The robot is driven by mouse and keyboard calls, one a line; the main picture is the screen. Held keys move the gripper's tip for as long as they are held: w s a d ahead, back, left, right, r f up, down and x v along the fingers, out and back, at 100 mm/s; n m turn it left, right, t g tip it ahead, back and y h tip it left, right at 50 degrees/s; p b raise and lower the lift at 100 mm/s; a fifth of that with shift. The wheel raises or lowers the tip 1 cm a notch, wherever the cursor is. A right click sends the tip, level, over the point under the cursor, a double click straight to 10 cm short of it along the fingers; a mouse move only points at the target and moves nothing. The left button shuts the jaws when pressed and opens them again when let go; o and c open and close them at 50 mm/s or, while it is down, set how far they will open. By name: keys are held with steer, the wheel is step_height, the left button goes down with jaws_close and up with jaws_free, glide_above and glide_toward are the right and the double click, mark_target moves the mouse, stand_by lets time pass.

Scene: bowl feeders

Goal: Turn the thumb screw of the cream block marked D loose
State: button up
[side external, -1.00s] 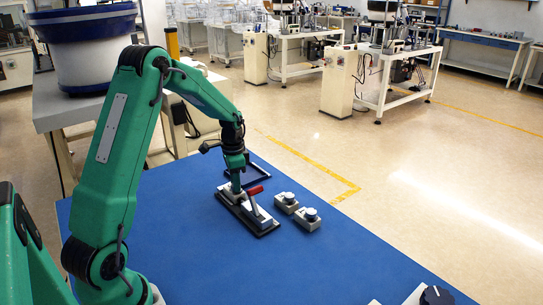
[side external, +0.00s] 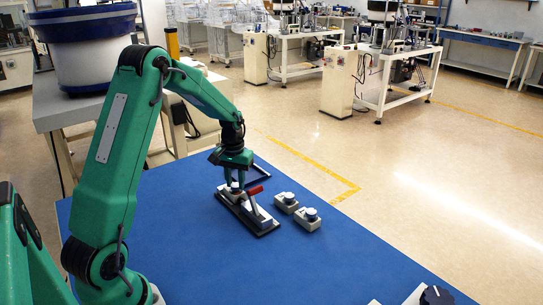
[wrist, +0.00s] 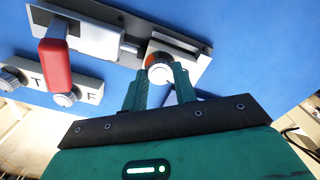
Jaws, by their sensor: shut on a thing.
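My gripper (side external: 236,181) points down at the far end of the dark clamp fixture (side external: 262,232). In the wrist view its two green fingers (wrist: 160,80) are shut on a round white thumb screw (wrist: 160,72) with an orange-red patch beside it. The thumb screw sits on a pale block held in the fixture; the fingers hide part of it, and I cannot read a letter there. The clamp's red handle (side external: 255,190) stands up beside it and shows large in the wrist view (wrist: 55,62).
Two small pale blocks with knobs, one (side external: 285,203) behind the other (side external: 308,220), stand right of the fixture; the wrist view shows letters T and F. A dark frame (side external: 258,173) lies behind. A black knob (side external: 436,296) is at bottom right.

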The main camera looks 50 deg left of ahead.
mark_target(236, 185)
steer(key=shift+n, duration=1.6)
steer(key=o, duration=1)
steer(key=shift+r, duration=3.9)
